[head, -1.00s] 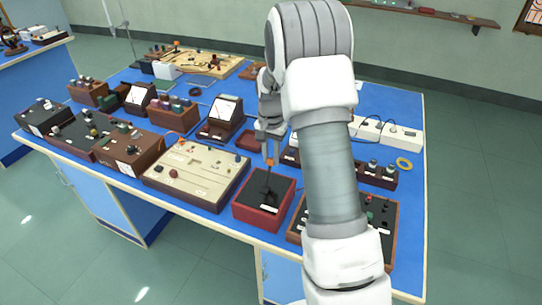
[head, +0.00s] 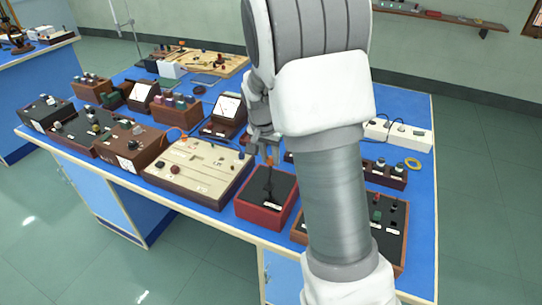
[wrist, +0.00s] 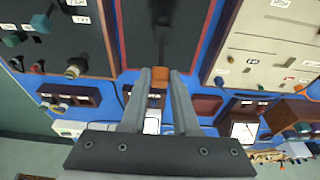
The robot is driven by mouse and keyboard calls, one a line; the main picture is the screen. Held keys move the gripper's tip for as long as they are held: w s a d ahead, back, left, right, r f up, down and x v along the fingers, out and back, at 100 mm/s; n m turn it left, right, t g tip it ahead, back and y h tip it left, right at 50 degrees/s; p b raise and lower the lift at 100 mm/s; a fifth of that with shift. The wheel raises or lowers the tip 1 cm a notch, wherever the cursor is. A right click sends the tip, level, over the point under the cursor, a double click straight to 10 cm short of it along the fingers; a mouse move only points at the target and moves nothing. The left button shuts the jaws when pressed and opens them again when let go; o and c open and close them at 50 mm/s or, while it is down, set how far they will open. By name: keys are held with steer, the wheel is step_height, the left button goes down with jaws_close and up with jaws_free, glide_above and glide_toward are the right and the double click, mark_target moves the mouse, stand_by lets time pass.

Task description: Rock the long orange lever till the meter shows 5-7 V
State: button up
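The long lever (head: 269,183) rises from the black top of a dark red box (head: 265,217) at the bench's front edge. Its shaft is dark and its tip is orange (head: 270,160). My gripper (head: 264,147) points down at the tip. In the wrist view, the orange tip (wrist: 157,82) sits between my two fingers (wrist: 160,75) and fills most of the gap. I cannot tell whether both fingers press on it. A meter with a white dial (head: 228,106) stands behind the box, and its needle is too small to read.
A cream panel (head: 196,172) with knobs stands close on the left of the lever box. A dark box with terminals (head: 385,222) stands on its right, partly behind my arm.

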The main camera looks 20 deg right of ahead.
steer(key=o, duration=0.4)
steer(key=p+v, duration=0.1)
steer(key=v, duration=1.6)
steer(key=shift+r, duration=0.2)
